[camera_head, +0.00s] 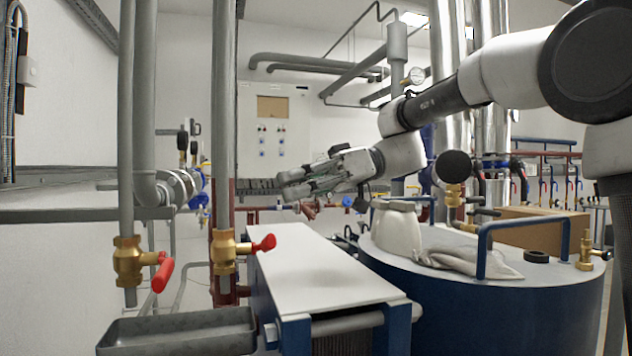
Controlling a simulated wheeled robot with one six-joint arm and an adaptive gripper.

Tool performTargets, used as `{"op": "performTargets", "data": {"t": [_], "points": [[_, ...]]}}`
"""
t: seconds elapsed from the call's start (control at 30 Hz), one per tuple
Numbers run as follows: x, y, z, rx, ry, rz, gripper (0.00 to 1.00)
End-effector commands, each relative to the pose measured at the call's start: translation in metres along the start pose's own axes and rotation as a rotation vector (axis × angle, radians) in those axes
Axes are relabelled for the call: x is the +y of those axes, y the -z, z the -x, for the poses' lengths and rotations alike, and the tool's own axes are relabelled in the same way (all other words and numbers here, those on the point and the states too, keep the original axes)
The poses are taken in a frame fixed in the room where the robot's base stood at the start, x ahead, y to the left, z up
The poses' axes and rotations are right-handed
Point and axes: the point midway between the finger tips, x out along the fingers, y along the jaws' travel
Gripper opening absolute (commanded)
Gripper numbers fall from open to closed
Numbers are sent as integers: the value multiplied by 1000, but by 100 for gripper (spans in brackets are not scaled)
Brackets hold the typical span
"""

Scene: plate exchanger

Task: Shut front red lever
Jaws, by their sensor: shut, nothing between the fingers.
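A red lever (162,273) sits on the front brass valve (128,262) at the left, on a grey vertical pipe; it hangs down at a steep slant beside the pipe. A second red lever (263,243) is on another brass valve (224,253) on the pipe to the right, and sticks out sideways to the right. My gripper (284,187) is shut and empty, pointing left in the middle of the view. It is above the white-topped plate exchanger, up and to the right of both levers and apart from them.
A grey tray (178,332) is below the two valves. The white-topped plate exchanger (310,265) stands in the middle. A blue tank (500,300) at the right bears a white pot (397,230), a cloth and blue handles. Open air lies between my gripper and the pipes.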

Motion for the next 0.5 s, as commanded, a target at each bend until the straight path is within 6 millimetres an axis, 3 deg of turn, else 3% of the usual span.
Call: {"op": "performTargets", "data": {"t": [0.17,0.3,0.5], "points": [[-1,-2,-36,-1,2,-2,0],[0,-24,-38,0,0,-3,0],[0,-38,-41,1,0,-1,0]]}}
